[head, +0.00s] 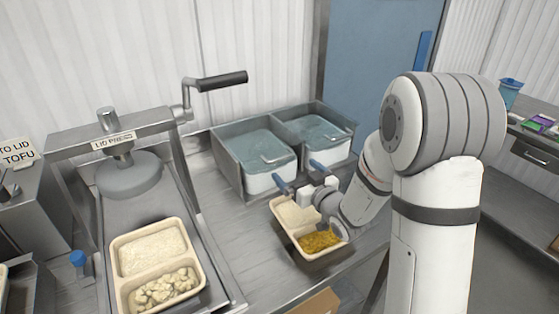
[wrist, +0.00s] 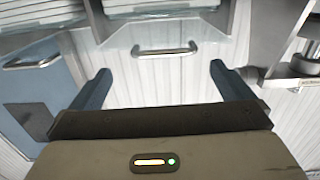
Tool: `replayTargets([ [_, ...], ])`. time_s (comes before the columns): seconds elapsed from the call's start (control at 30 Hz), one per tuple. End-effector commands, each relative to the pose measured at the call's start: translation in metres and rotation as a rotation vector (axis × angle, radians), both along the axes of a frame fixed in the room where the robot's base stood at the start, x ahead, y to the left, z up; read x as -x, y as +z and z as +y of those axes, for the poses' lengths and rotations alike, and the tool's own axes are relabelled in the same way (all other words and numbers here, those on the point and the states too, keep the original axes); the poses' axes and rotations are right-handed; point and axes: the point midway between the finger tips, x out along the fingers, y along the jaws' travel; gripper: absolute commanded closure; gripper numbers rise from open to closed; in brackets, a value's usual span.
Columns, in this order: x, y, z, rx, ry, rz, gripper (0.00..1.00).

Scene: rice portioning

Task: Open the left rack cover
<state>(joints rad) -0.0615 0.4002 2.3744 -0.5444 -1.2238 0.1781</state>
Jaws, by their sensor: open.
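A metal rack holds two bins under clear bluish covers. The left rack cover (head: 262,146) lies closed over its bin, with a bar handle near its front; the handle (wrist: 165,50) also shows near the middle of the wrist view. The right rack cover (head: 314,128) is closed too; its handle (wrist: 32,55) appears at the left of the wrist view. My gripper (head: 300,175) is open and empty in front of the rack, its blue fingers spread wide. In the wrist view the left handle lies between and beyond the fingertips (wrist: 160,74), with no contact visible.
A two-part tray (head: 275,207) with rice and yellow food sits below my gripper. A lid press (head: 128,175) with a crank stands at left, with another filled tray (head: 203,240) on its bed. Bare metal counter shows between press and rack.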

Motion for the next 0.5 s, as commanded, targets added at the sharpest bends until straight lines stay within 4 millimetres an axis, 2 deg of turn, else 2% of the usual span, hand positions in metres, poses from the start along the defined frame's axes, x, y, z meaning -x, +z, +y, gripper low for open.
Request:
replayTargets([
  [0.17,-0.007,0.000,0.011,-0.025,0.024,-0.021,0.00],
  [0.5,-0.050,0.001,0.040,-0.024,0.023,-0.019,0.00],
])
